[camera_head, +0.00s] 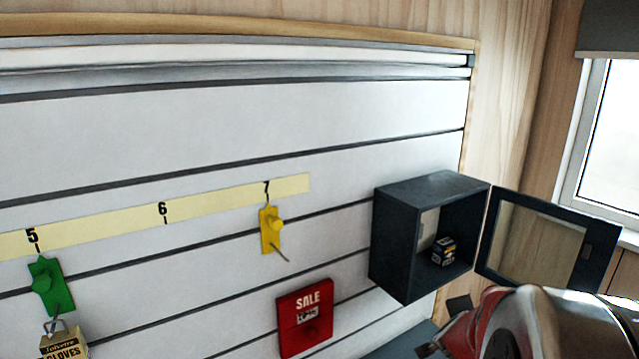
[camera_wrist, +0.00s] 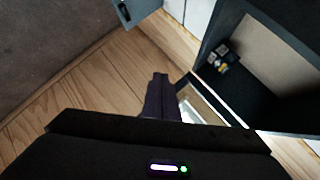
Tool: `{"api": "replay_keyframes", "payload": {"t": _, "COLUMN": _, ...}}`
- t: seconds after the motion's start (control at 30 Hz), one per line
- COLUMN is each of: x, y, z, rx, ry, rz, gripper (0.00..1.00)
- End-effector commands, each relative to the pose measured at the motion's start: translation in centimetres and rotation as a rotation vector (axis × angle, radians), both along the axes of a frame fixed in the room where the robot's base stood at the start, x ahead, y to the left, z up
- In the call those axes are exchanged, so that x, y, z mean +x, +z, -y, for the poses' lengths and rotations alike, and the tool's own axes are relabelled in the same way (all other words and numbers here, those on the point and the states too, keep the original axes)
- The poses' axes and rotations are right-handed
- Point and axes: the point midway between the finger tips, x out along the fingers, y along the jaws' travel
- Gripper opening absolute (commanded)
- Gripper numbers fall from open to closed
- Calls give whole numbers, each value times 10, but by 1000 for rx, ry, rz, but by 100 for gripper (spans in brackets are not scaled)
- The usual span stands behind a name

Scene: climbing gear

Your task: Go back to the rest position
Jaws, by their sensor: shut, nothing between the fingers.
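My gripper (camera_wrist: 160,78) shows in the wrist view as dark fingers brought together, shut with nothing between them. It is outside the small dark cabinet (camera_wrist: 238,17), whose open side is at the upper right of that view. In the head view the cabinet (camera_head: 390,245) is fixed to the right end of the white slatted wall. Its framed door (camera_head: 495,276) stands open to the right. A small dark, yellow and white box (camera_head: 444,251) sits inside the cabinet; it also shows in the wrist view (camera_wrist: 222,60). My red and silver arm is at the lower right.
A yellow hook (camera_head: 271,230) hangs under number 7, empty. A green hook (camera_head: 43,284) under number 5 holds a gloves package (camera_head: 64,345). A window (camera_head: 610,150) is at the right.

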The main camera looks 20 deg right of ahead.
Motion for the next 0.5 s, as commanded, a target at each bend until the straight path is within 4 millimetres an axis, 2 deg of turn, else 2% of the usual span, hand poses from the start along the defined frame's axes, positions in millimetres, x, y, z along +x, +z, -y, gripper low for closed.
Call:
{"api": "replay_keyframes", "payload": {"t": 0.1, "x": 19, "y": -3, "z": -42, "rx": 26, "ry": 188, "rz": -93, "gripper": 0}}
{"api": "replay_keyframes", "payload": {"t": 0.23, "x": 31, "y": -6, "z": -90, "rx": 46, "ry": 396, "rz": -201, "gripper": 0}}
{"api": "replay_keyframes", "payload": {"t": 0.37, "x": 33, "y": -7, "z": -142, "rx": 46, "ry": 612, "rz": -317, "gripper": 0}}
{"api": "replay_keyframes", "payload": {"t": 0.5, "x": 25, "y": -5, "z": -196, "rx": 31, "ry": 841, "rz": -446, "gripper": 0}}
